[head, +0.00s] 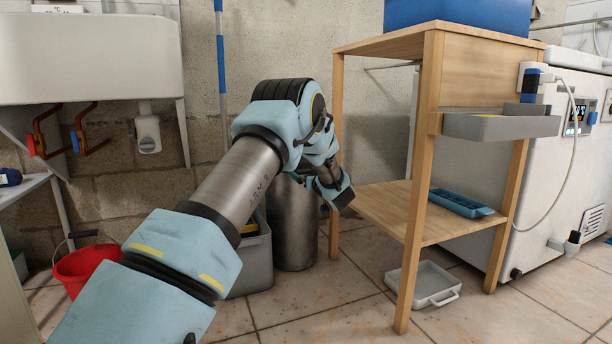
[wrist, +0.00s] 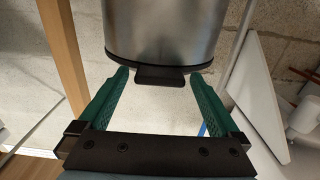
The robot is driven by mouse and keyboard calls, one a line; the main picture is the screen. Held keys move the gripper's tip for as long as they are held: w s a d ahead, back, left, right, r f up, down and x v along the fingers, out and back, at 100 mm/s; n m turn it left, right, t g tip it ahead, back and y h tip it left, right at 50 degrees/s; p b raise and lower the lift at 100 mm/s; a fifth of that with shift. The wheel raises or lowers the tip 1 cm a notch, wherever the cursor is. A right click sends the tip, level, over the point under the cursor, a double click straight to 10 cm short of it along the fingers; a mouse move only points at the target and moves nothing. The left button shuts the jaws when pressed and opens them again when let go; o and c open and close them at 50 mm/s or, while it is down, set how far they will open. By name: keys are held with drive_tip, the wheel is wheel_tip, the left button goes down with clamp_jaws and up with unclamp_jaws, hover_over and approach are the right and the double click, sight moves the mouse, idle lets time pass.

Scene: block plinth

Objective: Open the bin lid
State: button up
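The bin is a brushed-metal cylinder (head: 294,228) standing on the floor by the wall, left of the wooden table. Its upper part is hidden behind my arm in the head view. In the wrist view the metal body (wrist: 162,28) ends in a dark rim with a small black tab (wrist: 160,78) sticking out. My gripper (wrist: 160,76) has two green fingers spread wide, one on each side of the tab. The gripper is open and holds nothing. I cannot tell whether either finger touches the rim. In the head view the fingers are mostly hidden.
A wooden table (head: 424,150) stands close to the right of the bin, with a blue tray (head: 460,203) on its lower shelf. A grey crate (head: 252,265) and a red bucket (head: 88,266) stand to the left. A white tray (head: 424,284) lies on the floor.

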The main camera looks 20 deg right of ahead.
clamp_jaws()
idle(0.6)
